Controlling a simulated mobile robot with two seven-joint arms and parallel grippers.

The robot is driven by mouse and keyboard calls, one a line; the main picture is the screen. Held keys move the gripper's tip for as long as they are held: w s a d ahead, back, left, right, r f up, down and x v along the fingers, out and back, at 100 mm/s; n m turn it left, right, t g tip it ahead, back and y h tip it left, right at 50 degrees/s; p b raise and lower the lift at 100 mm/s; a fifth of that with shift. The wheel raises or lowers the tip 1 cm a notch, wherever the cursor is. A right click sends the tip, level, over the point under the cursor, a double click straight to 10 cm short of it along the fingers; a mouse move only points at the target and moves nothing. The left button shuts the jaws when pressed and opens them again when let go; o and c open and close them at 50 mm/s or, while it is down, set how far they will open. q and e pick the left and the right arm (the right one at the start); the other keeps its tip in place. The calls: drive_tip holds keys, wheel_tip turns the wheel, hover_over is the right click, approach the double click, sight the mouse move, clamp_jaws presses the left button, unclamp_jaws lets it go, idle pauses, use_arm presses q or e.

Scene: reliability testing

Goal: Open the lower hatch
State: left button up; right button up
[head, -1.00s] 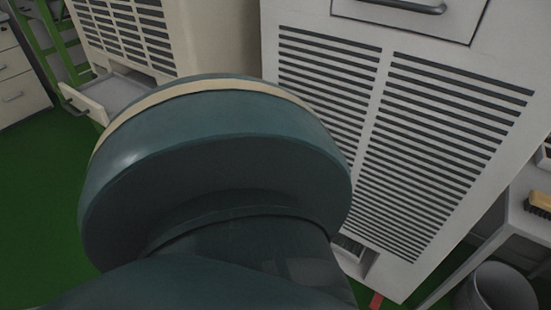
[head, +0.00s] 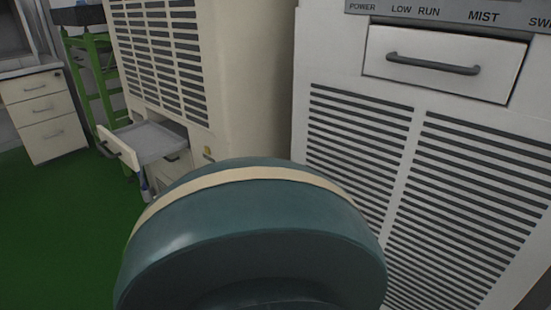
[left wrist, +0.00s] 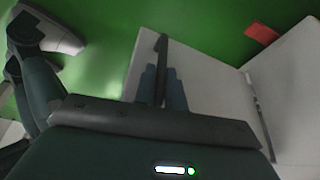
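In the left wrist view, my left gripper (left wrist: 162,90) has its two bluish fingers close on both sides of a dark bar handle (left wrist: 161,48). The handle is on a pale flat panel (left wrist: 210,85), apparently the lower hatch, above the green floor. A dark seam separates this panel from another pale surface on the right. How far the hatch stands open is unclear. In the head view, the white machine (head: 350,72) shows a closed upper drawer (head: 440,82) with a grey handle, above slatted vents. Its lower part is hidden or out of frame. My right gripper is not in view.
A cream machine (head: 250,80) at the left has an open drawer (head: 150,140) sticking out low. A cabinet (head: 42,115) and a green frame (head: 98,65) stand farther left. The green floor (head: 60,220) is clear there. A red piece (left wrist: 262,33) lies near the panel.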

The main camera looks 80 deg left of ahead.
use_arm(q)
drive_tip(key=o, duration=0.4)
drive_tip(key=shift+o, duration=0.2)
drive_tip(key=shift+r, duration=0.1)
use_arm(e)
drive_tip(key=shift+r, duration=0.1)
